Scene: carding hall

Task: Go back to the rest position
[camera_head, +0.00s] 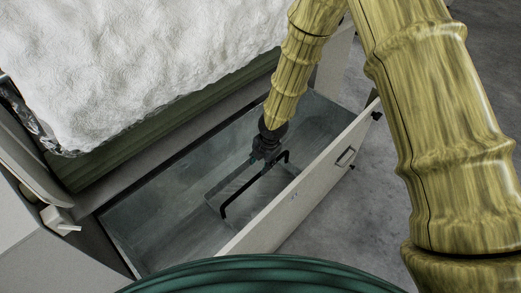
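My gripper (264,163) is small and dark in the head view, at the end of my yellow-green arm. It reaches down into an open drawer (150,225), above a clear or grey tray (246,186) with a black bar-shaped handle (240,194). The gripper's fingers meet or overlap the middle of the handle in the picture. Dark on dark, I cannot tell whether they close on it or only stand over it. The tray appears to rest on the drawer floor.
The drawer's pale front panel (308,190), with a small pull handle (346,156), stands close to the right of the gripper. A big white fleecy mass (150,60) overhangs the upper left. Grey concrete floor (345,225) is open on the right.

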